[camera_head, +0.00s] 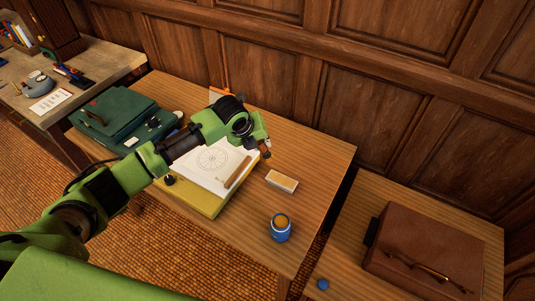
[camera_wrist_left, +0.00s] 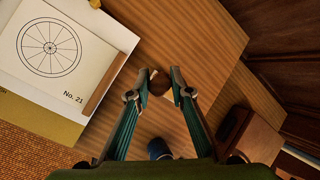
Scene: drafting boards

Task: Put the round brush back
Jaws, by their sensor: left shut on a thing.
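My left gripper (camera_head: 265,150) is above the middle desk, near the right edge of the drawing sheet. In the left wrist view its fingertips (camera_wrist_left: 160,88) are closed on a small, dark brown, rounded thing, which looks like the round brush (camera_wrist_left: 161,80). Most of the brush is hidden by the fingers, and its bristles cannot be made out. A blue jar (camera_head: 281,228) with an orange-brown top stands near the desk's front right corner, apart from the gripper. It shows partly in the left wrist view (camera_wrist_left: 158,148). My right gripper is in neither view.
A pale block (camera_head: 282,181) lies right of the drawing sheet (camera_head: 212,160), which has a brown stick (camera_head: 238,172) on it. A green case (camera_head: 115,118) stands at the left. A gap separates this desk from the right one, which bears a brown case (camera_head: 425,250) and a blue knob-like thing (camera_head: 323,284).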

